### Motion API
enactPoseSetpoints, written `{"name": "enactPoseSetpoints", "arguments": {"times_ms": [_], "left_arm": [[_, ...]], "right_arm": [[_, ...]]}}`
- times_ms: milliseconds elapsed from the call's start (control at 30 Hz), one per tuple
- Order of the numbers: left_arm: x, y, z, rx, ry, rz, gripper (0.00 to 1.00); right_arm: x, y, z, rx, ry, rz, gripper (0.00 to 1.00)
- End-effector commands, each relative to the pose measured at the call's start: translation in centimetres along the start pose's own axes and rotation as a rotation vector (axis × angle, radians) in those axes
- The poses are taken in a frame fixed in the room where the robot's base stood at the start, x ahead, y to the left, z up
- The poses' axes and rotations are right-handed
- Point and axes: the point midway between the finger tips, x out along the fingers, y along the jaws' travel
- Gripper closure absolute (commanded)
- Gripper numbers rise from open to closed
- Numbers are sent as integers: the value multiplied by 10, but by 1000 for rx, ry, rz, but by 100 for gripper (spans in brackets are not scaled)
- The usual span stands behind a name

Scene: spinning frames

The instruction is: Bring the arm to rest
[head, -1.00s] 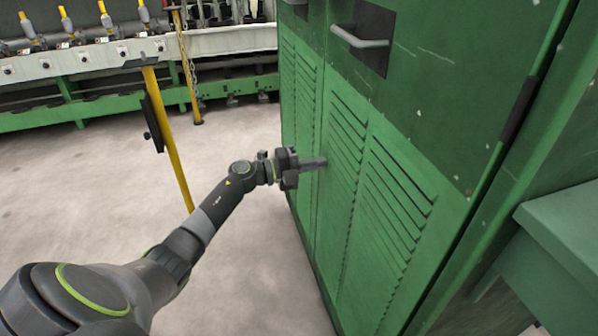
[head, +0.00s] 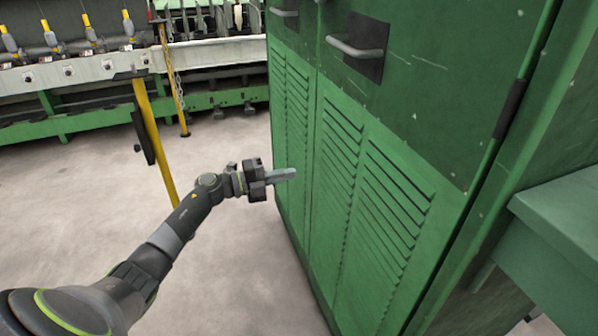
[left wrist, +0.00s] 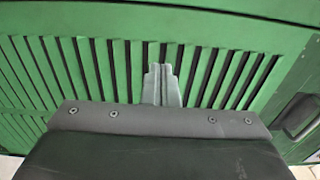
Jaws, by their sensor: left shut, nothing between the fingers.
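My left gripper (head: 283,175) is at mid-height in the head view, in front of the green cabinet's (head: 385,240) louvred doors. Its two grey fingers are together with nothing between them. My left arm reaches up to it from the lower left, bent and held over the floor. In the left wrist view the shut fingers (left wrist: 160,84) point toward the slatted green panel (left wrist: 225,80). Whether the fingertips touch the panel or stay apart from it, I cannot tell. My right gripper is not in view.
Door handles (head: 354,47) stick out from the cabinet's upper part. A green ledge (head: 560,235) stands at the right. A yellow post (head: 157,140) and a spinning frame (head: 75,75) stand at the left and back. Pale floor (head: 90,185) around my arm is clear.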

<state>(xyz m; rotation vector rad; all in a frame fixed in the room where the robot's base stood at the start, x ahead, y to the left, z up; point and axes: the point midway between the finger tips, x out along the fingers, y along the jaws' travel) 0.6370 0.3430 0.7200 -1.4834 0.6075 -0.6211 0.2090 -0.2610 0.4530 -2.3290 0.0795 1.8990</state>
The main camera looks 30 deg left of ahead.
Motion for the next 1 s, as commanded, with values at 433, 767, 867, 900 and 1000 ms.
{"name": "enactPoseSetpoints", "arguments": {"times_ms": [433,767,867,900,1000], "left_arm": [[-69,0,-2,2,1,1,100],[-70,6,-4,-32,-40,-26,100],[-69,15,-8,-105,-132,-77,100],[-69,21,-9,-146,-185,-101,100],[-76,39,-12,-275,-340,-160,100]], "right_arm": [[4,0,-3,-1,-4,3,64],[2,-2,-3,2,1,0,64],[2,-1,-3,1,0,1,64],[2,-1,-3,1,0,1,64],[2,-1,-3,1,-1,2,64]]}}
